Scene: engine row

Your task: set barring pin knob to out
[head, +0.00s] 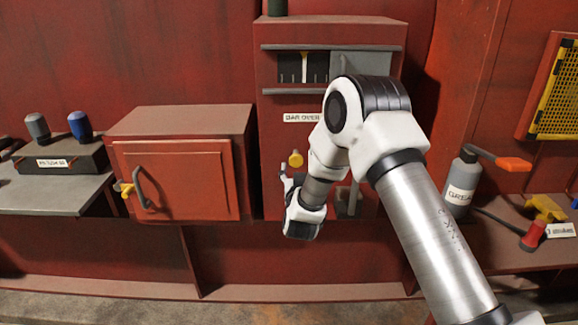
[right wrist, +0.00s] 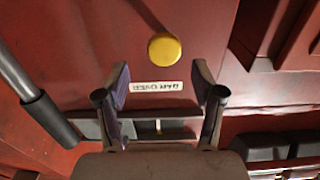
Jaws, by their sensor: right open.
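The barring pin knob, a round yellow knob (head: 295,159), sits on the front of the red cabinet (head: 275,135), below the white BAR OVER label (head: 301,117). My right gripper (head: 288,176) is just below the knob in the head view, partly hidden by its own wrist. In the right wrist view the open fingers (right wrist: 162,80) have the label (right wrist: 155,87) in line between them, and the yellow knob (right wrist: 165,49) shows beyond the fingertips, not gripped. How far the fingertips are from the panel I cannot tell. My left gripper is not in view.
A red box with a handle and yellow latch (head: 125,188) stands left of the cabinet. A grey bench (head: 45,196) is at far left. A grease bottle (head: 462,180), an orange-handled tool (head: 513,164) and a red-tipped rod (head: 533,236) are at right.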

